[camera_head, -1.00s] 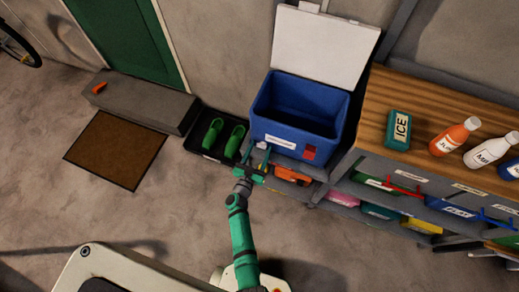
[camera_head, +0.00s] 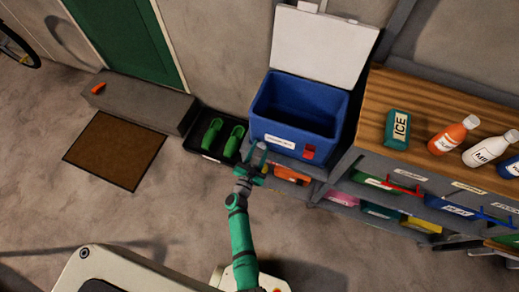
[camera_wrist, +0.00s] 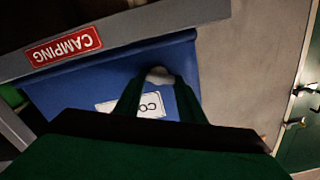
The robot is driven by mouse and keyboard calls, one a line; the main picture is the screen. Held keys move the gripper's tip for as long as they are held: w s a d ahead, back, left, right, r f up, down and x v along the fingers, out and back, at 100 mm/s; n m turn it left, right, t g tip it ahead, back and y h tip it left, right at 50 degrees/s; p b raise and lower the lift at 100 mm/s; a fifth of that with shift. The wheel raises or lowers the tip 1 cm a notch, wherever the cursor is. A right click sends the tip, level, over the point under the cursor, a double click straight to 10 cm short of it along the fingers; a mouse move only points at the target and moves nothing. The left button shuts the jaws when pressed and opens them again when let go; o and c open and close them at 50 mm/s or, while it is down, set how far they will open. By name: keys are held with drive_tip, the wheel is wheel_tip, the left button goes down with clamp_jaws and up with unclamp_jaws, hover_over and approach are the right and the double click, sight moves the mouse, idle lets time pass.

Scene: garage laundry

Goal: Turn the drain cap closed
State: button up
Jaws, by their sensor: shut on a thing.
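The blue cooler (camera_head: 283,131) sits on a low shelf with its white lid (camera_head: 325,45) raised. In the wrist view the cooler's front (camera_wrist: 60,95) shows upside down, with a white label (camera_wrist: 150,103) partly behind my fingers. The whitish round drain cap (camera_wrist: 158,74) shows between the fingertips, low on the cooler front. My gripper (camera_head: 257,153) is at the cooler's left front and is shut on the cap. The fingers hide the sides of the cap, so I cannot tell how far it is turned.
A black tray with green clogs (camera_head: 222,139) lies close left of the gripper. An orange item (camera_head: 291,175) sits on the shelf below the cooler. A wooden bench (camera_head: 405,95) with bottles stands right. The floor in front is clear.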

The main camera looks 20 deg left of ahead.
drive_tip(key=m, duration=0.5)
drive_tip(key=shift+d+f+m, duration=0.15)
drive_tip(key=shift+m, duration=0.95)
drive_tip(key=m, duration=0.4)
drive_tip(key=shift+m, duration=0.4)
drive_tip(key=shift+s+d+f+m, duration=0.1)
drive_tip(key=shift+m, duration=0.8)
drive_tip(key=o, duration=1)
drive_tip(key=shift+o, duration=0.2)
drive_tip(key=s, duration=1)
drive_tip(key=shift+s+a, duration=0.25)
drive_tip(key=shift+s, duration=0.1)
